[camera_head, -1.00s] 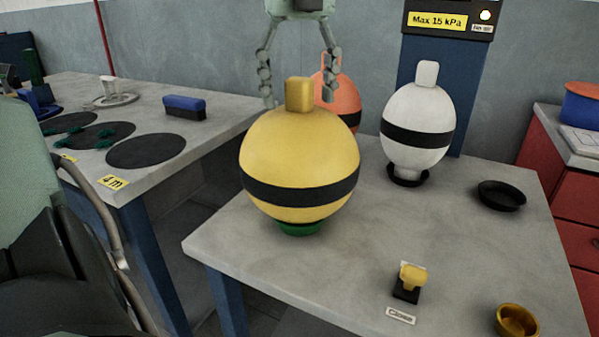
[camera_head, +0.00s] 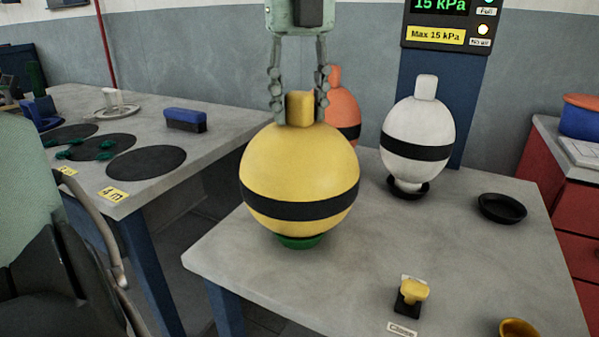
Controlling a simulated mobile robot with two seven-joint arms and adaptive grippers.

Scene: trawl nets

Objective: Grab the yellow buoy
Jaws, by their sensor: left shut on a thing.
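The yellow buoy (camera_head: 299,165) is a large ball with a black band and a square yellow knob (camera_head: 300,107) on top. It sits upright on a green ring (camera_head: 299,241) near the left of the grey table. My left gripper (camera_head: 299,112) comes down from above, with one finger on each side of the knob, and is shut on it. The buoy appears to be still on its ring. My right gripper is not in view.
An orange buoy (camera_head: 343,105) stands close behind, partly hidden. A white buoy (camera_head: 417,135) stands to the right on a black ring. An empty black dish (camera_head: 502,207), a yellow valve (camera_head: 413,292) and a yellow cup (camera_head: 519,328) are on the table (camera_head: 355,235).

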